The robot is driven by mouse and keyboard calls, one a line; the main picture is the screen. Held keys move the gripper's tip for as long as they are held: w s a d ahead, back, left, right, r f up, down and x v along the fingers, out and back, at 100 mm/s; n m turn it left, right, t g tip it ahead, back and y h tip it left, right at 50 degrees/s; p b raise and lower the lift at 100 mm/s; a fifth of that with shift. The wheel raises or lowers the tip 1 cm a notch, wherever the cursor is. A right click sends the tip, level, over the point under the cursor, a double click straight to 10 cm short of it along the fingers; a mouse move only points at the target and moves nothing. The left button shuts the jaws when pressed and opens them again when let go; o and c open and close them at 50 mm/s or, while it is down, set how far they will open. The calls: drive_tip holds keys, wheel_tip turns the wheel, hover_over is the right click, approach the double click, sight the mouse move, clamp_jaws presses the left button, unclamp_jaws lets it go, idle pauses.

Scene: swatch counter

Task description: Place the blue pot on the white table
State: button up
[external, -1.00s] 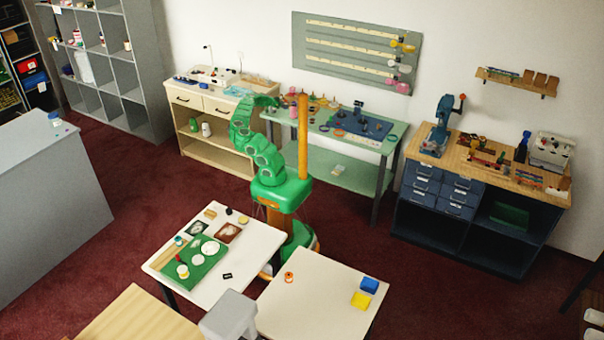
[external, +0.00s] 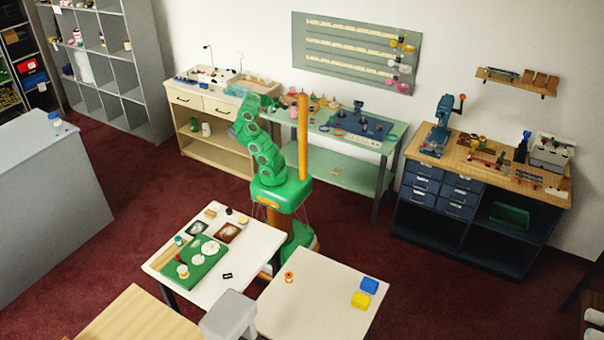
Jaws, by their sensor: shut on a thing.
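My green arm rises from its base between the tables and bends toward the pale green table at the back. My gripper (external: 269,102), at the arm's far end, is small and partly hidden at that table's left end. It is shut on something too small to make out. I cannot identify the blue pot with certainty. A white table (external: 315,310) stands at the front with a blue block (external: 369,285), a yellow block (external: 361,300) and a small orange item (external: 289,278). A second white table (external: 228,279) stands to its left.
The second white table carries a green mat (external: 203,259) with white discs and small items. The pale green table (external: 385,146) holds several small items and a dark blue tray (external: 362,125). A grey stool (external: 229,315) stands close between the front tables. Red carpet is free at right.

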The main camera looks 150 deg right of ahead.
drive_tip(key=shift+w+a+r, duration=0.3)
drive_tip(key=shift+w+a, duration=0.05)
drive_tip(key=shift+w, duration=0.25)
drive_tip(key=shift+w+a+r, duration=0.3)
drive_tip(key=shift+w+a, duration=0.1)
drive_tip(key=shift+w, duration=0.25)
drive_tip(key=shift+w+a+r, duration=0.3)
drive_tip(key=shift+w+a, duration=0.05)
drive_tip(key=shift+w, duration=0.25)
